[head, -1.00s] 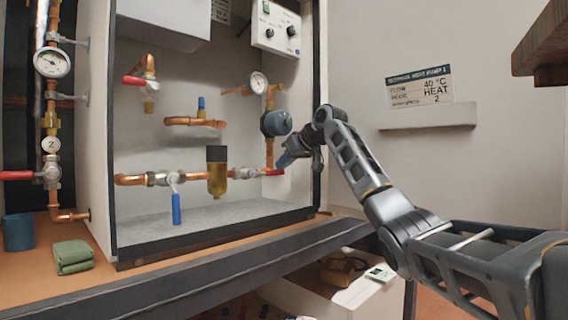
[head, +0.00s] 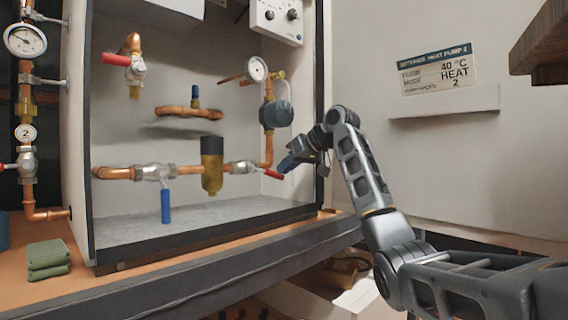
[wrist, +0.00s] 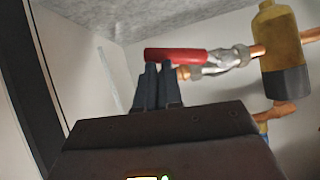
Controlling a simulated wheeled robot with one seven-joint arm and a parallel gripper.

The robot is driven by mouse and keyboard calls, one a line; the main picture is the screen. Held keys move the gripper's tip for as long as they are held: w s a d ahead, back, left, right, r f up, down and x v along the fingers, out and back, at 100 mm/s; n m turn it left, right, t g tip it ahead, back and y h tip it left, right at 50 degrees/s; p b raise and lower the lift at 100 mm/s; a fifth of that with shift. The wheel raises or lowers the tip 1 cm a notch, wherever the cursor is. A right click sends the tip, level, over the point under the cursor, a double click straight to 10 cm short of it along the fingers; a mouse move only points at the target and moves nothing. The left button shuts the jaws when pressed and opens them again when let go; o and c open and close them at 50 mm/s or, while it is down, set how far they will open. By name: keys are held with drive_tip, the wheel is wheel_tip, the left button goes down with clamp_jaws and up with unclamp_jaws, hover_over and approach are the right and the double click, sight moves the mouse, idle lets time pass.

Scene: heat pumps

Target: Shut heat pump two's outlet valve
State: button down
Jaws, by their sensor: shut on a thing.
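A valve with a red lever (head: 273,174) sits at the right end of the lower copper pipe in the open cabinet, right of a brass-and-black filter (head: 212,165). The lever lies roughly in line with the pipe. My gripper (head: 287,164) is at the lever's free end. In the wrist view the two dark fingers (wrist: 158,70) are close together on the red lever (wrist: 175,55), shut on it.
A blue-handled valve (head: 166,205) hangs left on the same pipe. Another red-lever valve (head: 118,59) is upper left. A green cloth (head: 48,260) lies outside left.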

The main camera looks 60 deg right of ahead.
sight(272, 210)
drive_tip(key=f, duration=0.3)
drive_tip(key=shift+w+a+f, duration=0.1)
drive_tip(key=shift+a+f, duration=0.1)
drive_tip(key=shift+w+a+f+p, duration=0.1)
drive_tip(key=shift+a+f+p, duration=0.25)
drive_tip(key=shift+f, duration=0.4)
drive_tip(key=shift+w+a+f+p, duration=0.1)
drive_tip(key=shift+a+f+p, duration=0.15)
drive_tip(key=shift+a+f, duration=0.35)
drive_tip(key=shift+w+a+f+p, duration=0.2)
drive_tip(key=shift+a+f+p, duration=0.35)
drive_tip(key=shift+f, duration=0.25)
drive_tip(key=shift+w+a+f+m+t+y+p, duration=0.15)
drive_tip(key=shift+a+f+m+y+p, duration=0.15)
drive_tip(key=shift+a+m+y+p, duration=0.2)
drive_tip(key=shift+w+a+f+m+t+y+p, duration=0.15)
drive_tip(key=shift+a+f+m+y+p, duration=0.2)
drive_tip(key=shift+a, duration=0.25)
drive_tip(key=shift+r, duration=0.2)
drive_tip(key=b+v, duration=0.1)
drive_tip(key=v, duration=0.7)
drive_tip(key=shift+b, duration=0.3)
drive_tip(key=shift+d, duration=0.1)
